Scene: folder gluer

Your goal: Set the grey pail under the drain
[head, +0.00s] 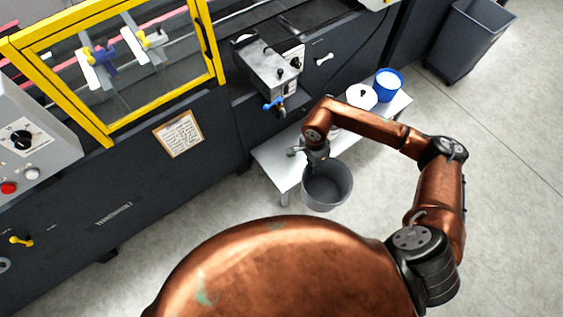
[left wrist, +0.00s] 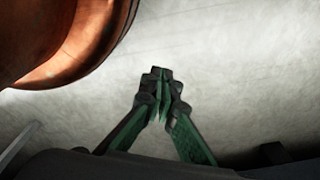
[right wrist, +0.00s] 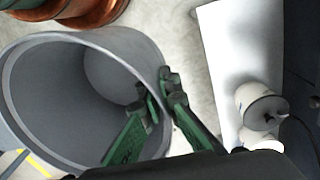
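The grey pail (head: 327,187) is upright and empty, at the near edge of the low white bench. In the right wrist view its open mouth (right wrist: 60,95) fills the left side. My right gripper (right wrist: 165,88) has one finger inside and one outside the pail's wall, shut on the rim; it shows in the head view (head: 316,158) too. The drain appears to be the blue-handled valve (head: 273,103) under the grey metal tank, up and left of the pail, not above it. My left gripper (left wrist: 158,85) is shut and empty over bare floor, outside the head view.
The low white bench (head: 270,160) holds a white can (head: 361,96) and a blue container (head: 388,84). A white can with a dark top (right wrist: 258,103) is right of the pail in the right wrist view. A dark bin (head: 468,40) stands far right. Floor nearby is clear.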

